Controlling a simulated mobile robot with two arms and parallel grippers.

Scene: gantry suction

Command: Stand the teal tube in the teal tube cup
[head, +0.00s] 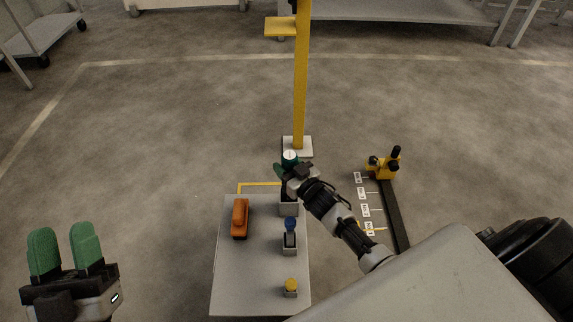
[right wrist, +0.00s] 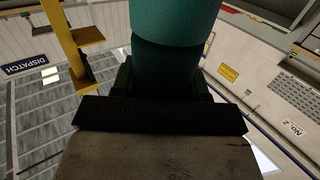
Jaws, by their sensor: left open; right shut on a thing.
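The teal tube (head: 290,156) with a pale top stands out above my right gripper (head: 284,172), at the far end of the grey table. My right gripper is shut on it; in the right wrist view the tube (right wrist: 175,60) rises large and close between the green fingers. A grey cup (head: 289,210) shows just below this gripper, partly hidden by it; whether the tube's lower end is inside it I cannot tell. My left gripper (head: 67,250) is open and empty at the lower left, away from the table.
The grey table (head: 250,285) also holds an orange object (head: 240,218), a blue item (head: 291,224) in a grey holder and a yellow-topped piece (head: 291,286). A yellow post (head: 300,90) stands beyond. A yellow device (head: 382,168) with a dark rail (head: 394,215) is at the right.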

